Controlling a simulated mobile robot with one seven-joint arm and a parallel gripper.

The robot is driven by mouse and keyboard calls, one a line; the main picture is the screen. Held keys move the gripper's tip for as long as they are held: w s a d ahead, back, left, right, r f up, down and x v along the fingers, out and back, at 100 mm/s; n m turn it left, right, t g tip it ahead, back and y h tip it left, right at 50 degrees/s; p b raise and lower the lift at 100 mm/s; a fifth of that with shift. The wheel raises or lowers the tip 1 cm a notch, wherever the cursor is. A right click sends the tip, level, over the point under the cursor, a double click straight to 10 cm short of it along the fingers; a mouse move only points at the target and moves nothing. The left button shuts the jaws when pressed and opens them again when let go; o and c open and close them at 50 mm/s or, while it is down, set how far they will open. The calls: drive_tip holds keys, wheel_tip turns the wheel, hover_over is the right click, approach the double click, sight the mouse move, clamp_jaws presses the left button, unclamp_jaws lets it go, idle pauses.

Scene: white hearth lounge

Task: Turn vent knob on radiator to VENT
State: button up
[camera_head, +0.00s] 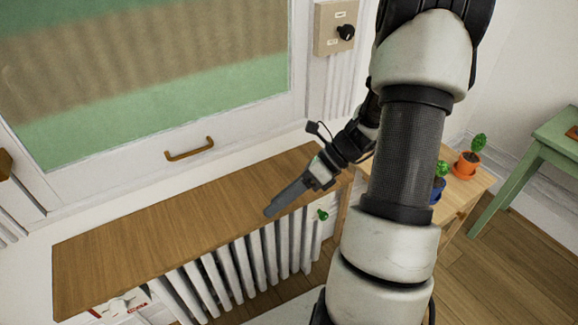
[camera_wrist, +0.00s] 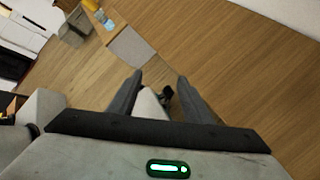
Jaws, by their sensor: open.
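The white ribbed radiator (camera_head: 242,270) stands under a wooden shelf. A small green knob (camera_head: 322,214) sits near the radiator's right end; no lettering on it is readable. My gripper (camera_head: 273,209) is above the shelf's front edge, to the left of the green knob and apart from it. In the wrist view the two fingers of my gripper (camera_wrist: 160,85) are spread, with nothing held between them. That view looks towards the wooden floor and does not show the radiator or knob.
The wooden shelf (camera_head: 180,215) overhangs the radiator. A beige wall box (camera_head: 328,22) carries a black knob (camera_head: 346,32). Right of my arm, a small wooden table holds potted plants in orange (camera_head: 466,165) and blue (camera_head: 437,190) pots. A green table (camera_head: 540,140) stands far right.

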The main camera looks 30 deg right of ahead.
drive_tip(key=s+d+f+m+t+b, duration=0.1)
drive_tip(key=s+d+f+m+t, duration=0.2)
drive_tip(key=d+f+m+t, duration=1.15)
drive_tip(key=m+t+h, duration=0.2)
drive_tip(key=m+h, duration=0.6)
drive_tip(key=m, duration=1.9)
approach(325, 218)
drive_tip(key=w, duration=0.2)
drive_tip(key=w+b, duration=0.1)
drive_tip(key=w, duration=0.2)
drive_tip(key=w+b, duration=0.1)
drive_tip(key=w, duration=0.2)
drive_tip(key=shift+a, duration=0.4)
drive_tip(key=shift+n, duration=0.25)
drive_tip(key=c, duration=1.1)
